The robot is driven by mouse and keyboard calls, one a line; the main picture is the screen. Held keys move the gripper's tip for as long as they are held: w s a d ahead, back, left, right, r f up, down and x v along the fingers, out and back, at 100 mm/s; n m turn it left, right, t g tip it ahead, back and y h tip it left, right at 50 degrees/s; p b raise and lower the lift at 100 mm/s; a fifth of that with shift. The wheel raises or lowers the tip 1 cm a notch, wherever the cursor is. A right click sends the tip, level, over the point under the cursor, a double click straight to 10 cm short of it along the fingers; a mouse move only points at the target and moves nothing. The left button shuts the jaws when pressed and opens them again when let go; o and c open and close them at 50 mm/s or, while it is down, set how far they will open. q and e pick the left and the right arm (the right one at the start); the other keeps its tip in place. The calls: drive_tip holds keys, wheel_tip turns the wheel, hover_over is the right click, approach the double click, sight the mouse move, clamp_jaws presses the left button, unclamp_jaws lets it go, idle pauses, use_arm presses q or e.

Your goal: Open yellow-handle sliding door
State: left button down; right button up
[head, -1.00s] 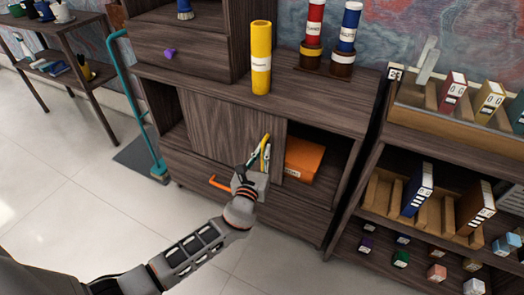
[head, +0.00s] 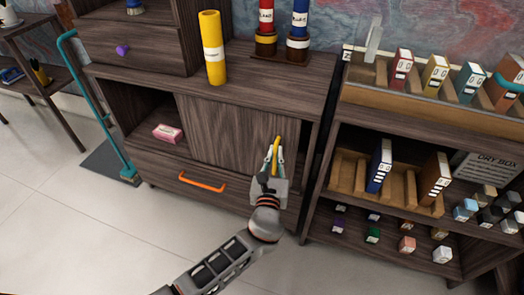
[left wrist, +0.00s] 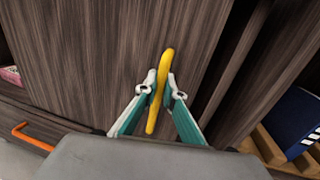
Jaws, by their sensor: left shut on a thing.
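The sliding door (head: 222,131) is a dark wood panel in the cabinet, standing at the right part of its opening. Its yellow handle (head: 277,146) is upright near the door's right edge. The handle also shows in the left wrist view (left wrist: 160,92). My left gripper (head: 273,158) is at the handle, with its fingers shut on it from both sides. In the left wrist view the fingertips (left wrist: 159,88) press on the handle's middle. My right gripper is in neither view.
The opening left of the door shows a pink box (head: 167,133). An orange drawer handle (head: 202,181) sits below. A yellow cylinder (head: 212,48) stands on the cabinet top. A shelf unit with binders (head: 379,166) stands close on the right.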

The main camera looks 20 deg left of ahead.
use_arm(q)
drive_tip(key=shift+d, duration=0.5)
drive_tip(key=c, duration=2.4)
unclamp_jaws()
drive_tip(key=shift+c, duration=0.2)
drive_tip(key=shift+s, duration=0.1)
drive_tip(key=s+d, duration=0.2)
drive_tip(key=s, duration=0.9)
drive_tip(key=shift+s, duration=0.35)
